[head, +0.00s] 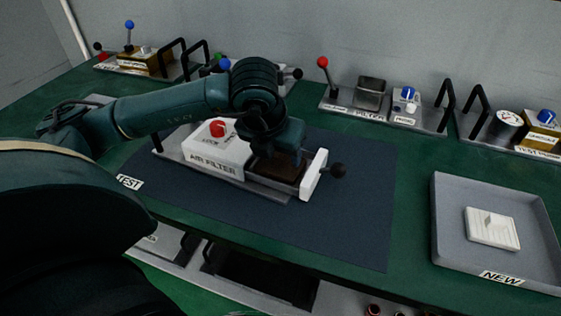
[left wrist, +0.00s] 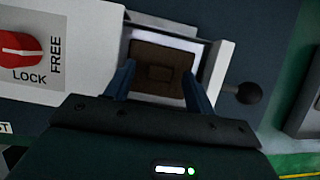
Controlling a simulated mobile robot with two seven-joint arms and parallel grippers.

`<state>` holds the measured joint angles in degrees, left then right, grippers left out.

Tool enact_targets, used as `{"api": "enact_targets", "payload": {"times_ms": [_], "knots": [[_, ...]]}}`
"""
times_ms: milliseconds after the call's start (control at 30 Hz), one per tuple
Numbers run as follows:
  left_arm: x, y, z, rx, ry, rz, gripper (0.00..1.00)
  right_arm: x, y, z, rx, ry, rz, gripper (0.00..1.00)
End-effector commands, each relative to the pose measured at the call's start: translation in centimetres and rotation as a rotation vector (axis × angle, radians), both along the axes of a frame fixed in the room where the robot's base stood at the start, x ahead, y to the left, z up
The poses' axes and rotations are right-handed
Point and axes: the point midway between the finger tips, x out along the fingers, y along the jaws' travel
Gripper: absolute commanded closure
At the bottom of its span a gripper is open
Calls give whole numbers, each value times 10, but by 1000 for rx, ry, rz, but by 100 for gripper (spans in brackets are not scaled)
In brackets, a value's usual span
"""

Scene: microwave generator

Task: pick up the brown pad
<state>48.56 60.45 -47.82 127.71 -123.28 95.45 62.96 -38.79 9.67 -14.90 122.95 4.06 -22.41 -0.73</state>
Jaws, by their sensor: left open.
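The brown pad (left wrist: 158,68) lies in the open slot of the air filter unit, with a small raised block at its middle. In the head view the pad (head: 279,170) shows only in part below my left gripper. My left gripper (left wrist: 160,85) is open above the pad, its two fingers at the pad's left and right sides; I cannot tell whether they touch it. The air filter unit (head: 216,155) is white with a red knob (head: 217,128) and a white end plate (head: 313,174) with a black ball handle (head: 338,170). My right gripper is not in view.
A grey tray (head: 446,237) marked NEW holds a white pad (head: 492,228) at the right. Other modules with handles and levers (head: 322,62) line the back of the green table. The dark mat (head: 355,210) is clear right of the unit.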

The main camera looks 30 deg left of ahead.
Motion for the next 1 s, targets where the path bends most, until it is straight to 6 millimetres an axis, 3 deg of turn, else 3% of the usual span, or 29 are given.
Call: {"api": "enact_targets", "payload": {"times_ms": [267,867,1000], "knots": [[2,0,-5,1,-1,-1,45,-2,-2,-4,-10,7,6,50],[2,0,-4,-1,-1,0,93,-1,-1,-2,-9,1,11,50],[2,0,-4,-1,-1,0,93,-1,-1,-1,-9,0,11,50]]}}
